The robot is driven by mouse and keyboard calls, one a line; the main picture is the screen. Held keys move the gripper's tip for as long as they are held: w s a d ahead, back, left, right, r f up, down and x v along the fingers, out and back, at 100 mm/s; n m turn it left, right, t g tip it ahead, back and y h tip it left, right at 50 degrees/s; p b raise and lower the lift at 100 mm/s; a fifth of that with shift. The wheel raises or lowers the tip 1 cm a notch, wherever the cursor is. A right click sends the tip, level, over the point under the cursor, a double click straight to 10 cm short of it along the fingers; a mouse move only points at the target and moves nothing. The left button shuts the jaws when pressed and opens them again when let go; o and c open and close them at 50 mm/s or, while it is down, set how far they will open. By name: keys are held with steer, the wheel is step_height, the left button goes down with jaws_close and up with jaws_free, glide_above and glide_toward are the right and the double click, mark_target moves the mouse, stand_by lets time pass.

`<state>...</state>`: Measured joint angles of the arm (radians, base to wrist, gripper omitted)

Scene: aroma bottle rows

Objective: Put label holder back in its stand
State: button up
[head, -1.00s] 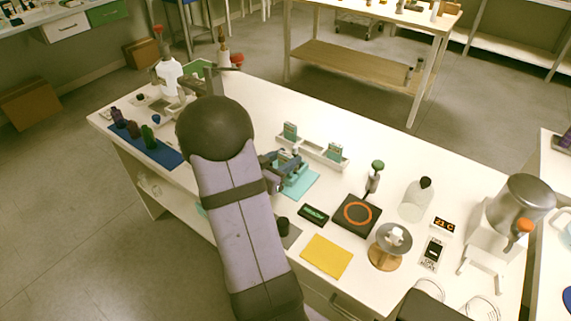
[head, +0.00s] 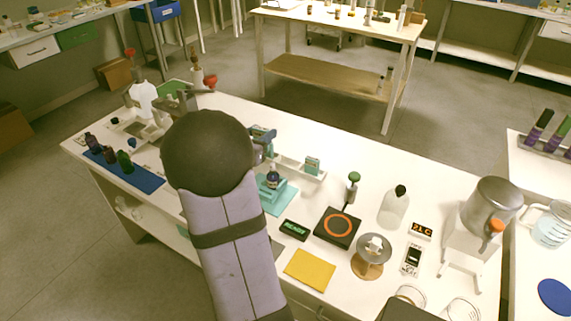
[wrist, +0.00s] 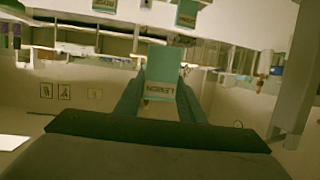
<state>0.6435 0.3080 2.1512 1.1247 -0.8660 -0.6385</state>
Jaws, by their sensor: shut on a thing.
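My gripper (head: 264,150) is partly hidden behind my arm's dark round joint in the head view. In the wrist view my gripper (wrist: 160,90) is shut on a teal label holder (wrist: 162,66) with a pale label whose lettering is inverted. The holder is up off the table. A long white stand (head: 290,168) lies behind the teal base, with a teal holder (head: 313,165) upright at its right part. Two more teal holders show at the top of the wrist view, one left (wrist: 105,4) and one right (wrist: 187,13). The stand's left part is mostly covered.
A dark bottle (head: 273,178) stands on the teal base (head: 277,198) in front of the stand. A black plate with an orange ring (head: 337,227), a green-topped tool (head: 352,185) and a clear bottle (head: 394,207) stand to the right. Small bottles (head: 124,161) stand on a blue mat at left.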

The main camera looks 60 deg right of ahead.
steer(key=shift+w+d+r+n+t+y+p, duration=1)
steer(key=shift+w+d+r+n+t+y, duration=2.2)
steer(key=shift+d+n+t, duration=1.65)
steer(key=s+d+f+n+t+y+p, duration=0.1)
steer(key=s+d+f+n+t+y, duration=0.15)
steer(key=s+f, duration=0.6)
steer(key=shift+s+a+f, duration=0.1)
steer(key=shift+a+f, duration=0.1)
steer(key=shift+f, duration=1.35)
steer(key=shift+s+a+f, duration=0.1)
steer(key=shift+a+f, duration=0.05)
steer(key=shift+f, duration=1.4)
steer(key=shift+s+a+f, duration=0.1)
steer(key=shift+a+f, duration=0.1)
steer(key=shift+f, duration=1.35)
steer(key=shift+f, duration=0.15)
steer(key=o, duration=1.1)
steer(key=shift+g, duration=0.3)
